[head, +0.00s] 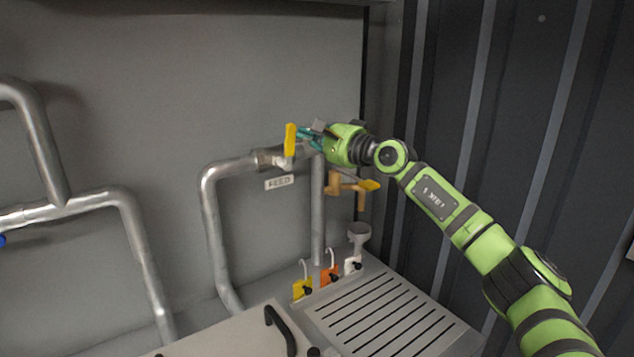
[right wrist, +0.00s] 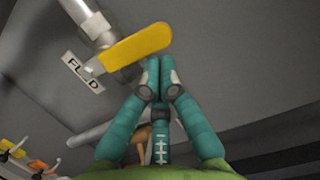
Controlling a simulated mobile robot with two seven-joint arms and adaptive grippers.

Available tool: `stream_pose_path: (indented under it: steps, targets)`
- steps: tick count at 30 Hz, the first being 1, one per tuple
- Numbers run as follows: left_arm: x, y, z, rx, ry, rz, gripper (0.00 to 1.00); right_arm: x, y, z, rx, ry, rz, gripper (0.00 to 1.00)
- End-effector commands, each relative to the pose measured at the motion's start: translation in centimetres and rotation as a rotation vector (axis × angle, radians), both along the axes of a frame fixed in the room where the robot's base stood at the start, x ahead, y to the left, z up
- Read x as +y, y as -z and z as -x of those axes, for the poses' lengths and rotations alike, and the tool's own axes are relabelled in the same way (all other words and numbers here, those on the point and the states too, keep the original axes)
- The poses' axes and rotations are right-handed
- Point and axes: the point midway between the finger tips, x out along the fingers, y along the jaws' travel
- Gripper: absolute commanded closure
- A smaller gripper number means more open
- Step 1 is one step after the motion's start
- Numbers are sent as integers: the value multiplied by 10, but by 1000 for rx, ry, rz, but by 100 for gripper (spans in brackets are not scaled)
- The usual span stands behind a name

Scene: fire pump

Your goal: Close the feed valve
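The feed valve's yellow lever (head: 290,139) stands upright on the end of a horizontal metal pipe, above a white FEED label (head: 279,182). In the right wrist view the lever (right wrist: 135,47) runs slantwise across the upper middle and partly overlaps the label (right wrist: 84,72). My right gripper (head: 306,137) is just right of the lever. In the right wrist view its teal fingertips (right wrist: 159,72) are together with nothing between them, close to the lever's free end. I cannot tell whether they touch it. My left gripper is out of view.
Yellow (head: 302,290), orange (head: 330,274) and white (head: 353,264) tagged items stand behind a slotted drain tray (head: 385,315). More pipes (head: 45,150) run at left; a dark ribbed wall (head: 530,120) is at right.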

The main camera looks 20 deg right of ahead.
Motion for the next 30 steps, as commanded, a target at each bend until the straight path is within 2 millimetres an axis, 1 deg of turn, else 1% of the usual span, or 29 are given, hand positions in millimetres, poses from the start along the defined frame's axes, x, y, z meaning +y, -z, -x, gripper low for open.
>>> stream_pose_path:
  steps: [3, 10, 24, 30]
  targets:
    - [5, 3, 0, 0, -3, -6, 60, 2, -1, 0, -8, -1, 44, 100]
    - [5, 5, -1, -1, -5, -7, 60, 3, -3, 0, -15, -1, 82, 100]
    - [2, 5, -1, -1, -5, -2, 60, 3, -3, 0, -16, -1, 86, 100]
    - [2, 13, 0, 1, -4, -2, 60, -2, -1, 5, -17, -1, 87, 100]
